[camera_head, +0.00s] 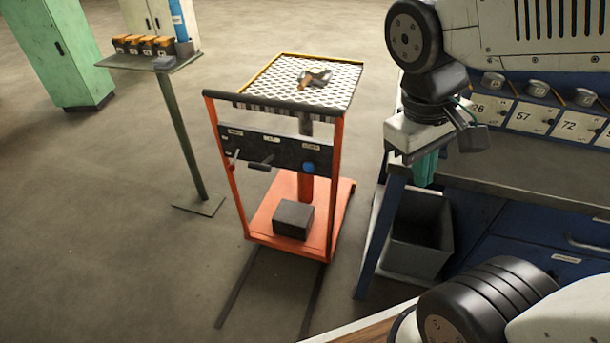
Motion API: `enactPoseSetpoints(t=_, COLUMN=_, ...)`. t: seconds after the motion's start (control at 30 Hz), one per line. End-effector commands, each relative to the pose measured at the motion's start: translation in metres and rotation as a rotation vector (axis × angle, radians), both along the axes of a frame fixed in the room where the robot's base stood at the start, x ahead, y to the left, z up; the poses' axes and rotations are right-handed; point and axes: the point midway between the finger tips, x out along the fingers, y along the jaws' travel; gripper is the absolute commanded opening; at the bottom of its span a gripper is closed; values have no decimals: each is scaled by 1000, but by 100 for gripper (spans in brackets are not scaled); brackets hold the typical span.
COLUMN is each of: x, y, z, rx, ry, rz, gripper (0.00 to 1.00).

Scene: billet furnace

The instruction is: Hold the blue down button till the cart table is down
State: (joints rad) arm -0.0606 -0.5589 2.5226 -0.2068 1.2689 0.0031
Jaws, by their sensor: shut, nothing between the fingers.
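The cart is an orange frame with a dark handle bar, standing left of my arm. Its table (338,95) is a checkered metal plate, raised near handle height on an orange column. The blue down button (308,168) is a round knob at the right end of the dark control panel (286,152). My gripper (425,168) hangs to the right of the cart, apart from the button, with teal fingers pointing down. It is shut and empty.
A small metal part with a brown piece (306,83) lies on the table. A dark block (293,219) rests on the cart base. A grey bin (418,235) and a blue workbench (520,240) stand right. A stand (180,150) is left. Floor is clear in front-left.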

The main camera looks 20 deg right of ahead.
Motion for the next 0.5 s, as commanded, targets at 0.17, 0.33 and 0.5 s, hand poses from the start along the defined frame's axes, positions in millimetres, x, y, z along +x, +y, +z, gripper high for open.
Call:
enactPoseSetpoints(t=0.17, x=35, y=-19, z=-23, rx=-244, ry=216, rz=180, gripper=0)
enactPoseSetpoints(t=0.33, x=76, y=-27, z=-43, rx=-486, ry=379, rz=371, gripper=0)
enactPoseSetpoints(t=0.5, x=124, y=-22, z=-69, rx=-730, ry=508, rz=587, gripper=0)
